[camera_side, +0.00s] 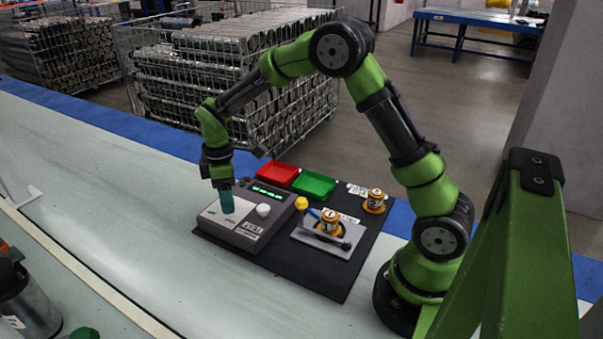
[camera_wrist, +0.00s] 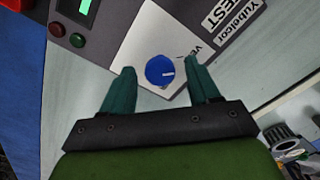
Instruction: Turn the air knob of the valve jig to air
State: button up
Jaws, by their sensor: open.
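The valve jig is a dark grey box (camera_side: 247,230) with a pale top plate, which also shows in the wrist view (camera_wrist: 140,40). A round blue knob (camera_wrist: 160,71) with a short white mark towards its right side sits on the pale plate. Print starting "VE" lies to its upper right. My gripper (camera_wrist: 159,68) is open, with one teal fingertip on each side of the knob and a gap showing on both sides. In the side view my gripper (camera_side: 227,205) points down over the plate and hides the blue knob. Its exact height is unclear.
A white knob (camera_side: 263,210) stands on the box, right of my gripper. A red tray (camera_side: 278,174) and a green tray (camera_side: 314,185) lie behind. A grey plate (camera_side: 325,238) with a yellow knob and orange-white part lies right. The belt at left is clear.

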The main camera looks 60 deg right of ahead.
jog(key=shift+c, duration=0.2)
jog(key=c, duration=1)
jog(key=shift+m, duration=0.3)
jog(key=m, duration=0.8)
jog(key=shift+r+m, duration=0.1)
jog(key=shift+m, duration=0.3)
jog(key=m, duration=0.4)
jog(key=shift+m, duration=2.2)
